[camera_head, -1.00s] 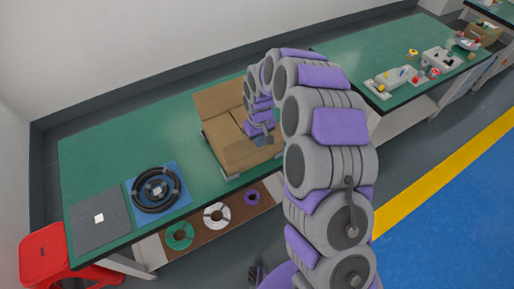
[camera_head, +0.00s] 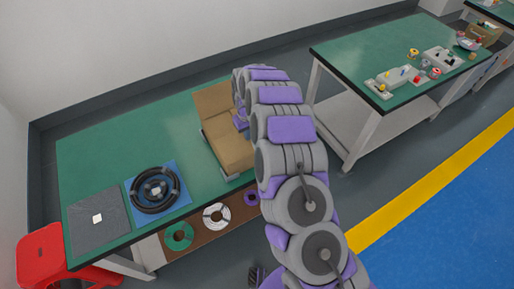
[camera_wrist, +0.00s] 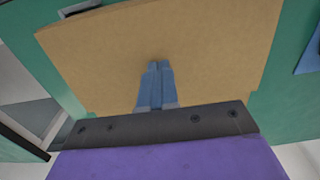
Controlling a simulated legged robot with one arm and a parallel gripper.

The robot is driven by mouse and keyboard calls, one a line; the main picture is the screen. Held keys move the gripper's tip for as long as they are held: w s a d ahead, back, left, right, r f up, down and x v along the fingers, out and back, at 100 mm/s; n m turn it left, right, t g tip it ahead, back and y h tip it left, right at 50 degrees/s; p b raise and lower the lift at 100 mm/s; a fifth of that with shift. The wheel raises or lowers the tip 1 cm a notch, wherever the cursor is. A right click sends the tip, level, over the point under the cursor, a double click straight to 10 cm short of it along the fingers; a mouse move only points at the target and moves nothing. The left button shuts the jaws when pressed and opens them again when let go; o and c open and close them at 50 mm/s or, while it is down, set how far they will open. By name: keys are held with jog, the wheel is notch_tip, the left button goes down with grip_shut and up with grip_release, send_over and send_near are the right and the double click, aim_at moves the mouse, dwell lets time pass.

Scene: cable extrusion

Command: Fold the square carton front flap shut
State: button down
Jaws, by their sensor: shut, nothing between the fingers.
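The open-looking tan carton (camera_head: 232,152) sits on the green table, left of my arm in the head view. A raised flap stands at its back (camera_head: 212,98). My arm covers its right side, so I cannot tell how far the front flap is folded. In the wrist view a flat tan cardboard panel (camera_wrist: 160,50) fills the middle. My gripper (camera_wrist: 158,68) is shut and empty, its blue-grey fingertips together over that panel. I cannot tell if they touch it. In the head view my gripper is mostly hidden behind my arm, near the carton.
A black cable coil on a blue mat (camera_head: 184,196) and a dark grey panel (camera_head: 97,216) lie left on the green table (camera_head: 110,150). Cable rolls sit on a lower shelf (camera_head: 200,240). A red stool (camera_head: 42,255) stands at left. A second table (camera_head: 345,55) is at right.

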jog(key=shift+f, duration=0.3)
jog(key=shift+s, duration=0.1)
notch_tip(320, 180, up, 10)
jog(key=p, duration=0.2)
jog(key=shift+p, duration=0.4)
dwell(0.5)
